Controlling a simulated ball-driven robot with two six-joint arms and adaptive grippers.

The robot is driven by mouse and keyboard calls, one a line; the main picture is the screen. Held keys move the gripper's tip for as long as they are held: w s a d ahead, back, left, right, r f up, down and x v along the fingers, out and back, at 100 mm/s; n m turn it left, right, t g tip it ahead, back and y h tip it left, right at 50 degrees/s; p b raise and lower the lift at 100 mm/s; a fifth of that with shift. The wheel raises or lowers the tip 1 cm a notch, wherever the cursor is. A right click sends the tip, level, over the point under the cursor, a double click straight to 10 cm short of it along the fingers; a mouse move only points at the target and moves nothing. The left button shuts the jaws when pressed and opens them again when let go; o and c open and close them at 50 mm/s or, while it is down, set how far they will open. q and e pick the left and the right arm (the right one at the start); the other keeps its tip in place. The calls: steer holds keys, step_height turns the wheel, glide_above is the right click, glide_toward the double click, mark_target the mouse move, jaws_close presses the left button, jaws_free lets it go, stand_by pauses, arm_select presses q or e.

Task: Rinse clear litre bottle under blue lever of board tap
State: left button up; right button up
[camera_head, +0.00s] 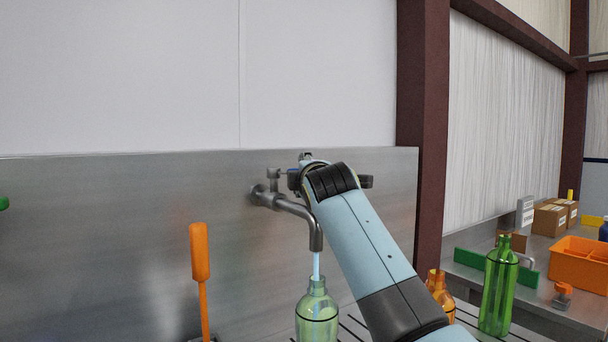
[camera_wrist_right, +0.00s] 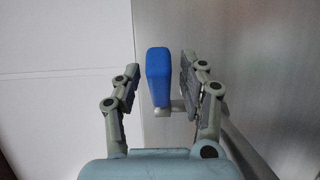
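The metal board tap (camera_head: 295,208) sticks out from the steel backboard, its spout pointing down. A pale blue stream (camera_head: 316,268) runs from the spout to the mouth of a see-through, pale green-tinted bottle (camera_head: 317,312), upright below it with a dark band. Its base is cut off by the frame. My right gripper (camera_head: 332,180) is at the tap's top, and its arm hides the lever in the head view. In the right wrist view the blue lever (camera_wrist_right: 158,85) stands between my open right fingers (camera_wrist_right: 159,65), nearer the right one. My left gripper is not in view.
An orange-headed tool (camera_head: 200,252) stands upright to the left. Right of my arm are an amber bottle (camera_head: 438,288) and a tall green bottle (camera_head: 498,288). An orange crate (camera_head: 580,268) and cardboard boxes (camera_head: 550,219) sit farther right. A green object (camera_head: 3,203) shows at the left edge.

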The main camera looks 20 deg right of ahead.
steer(key=s+a, duration=0.1)
steer(key=s, duration=0.6)
steer(key=shift+s+a, duration=0.15)
steer(key=shift+a, duration=0.05)
stand_by(1.3)
steer(key=shift+o, duration=0.8)
steer(key=shift+f, duration=0.1)
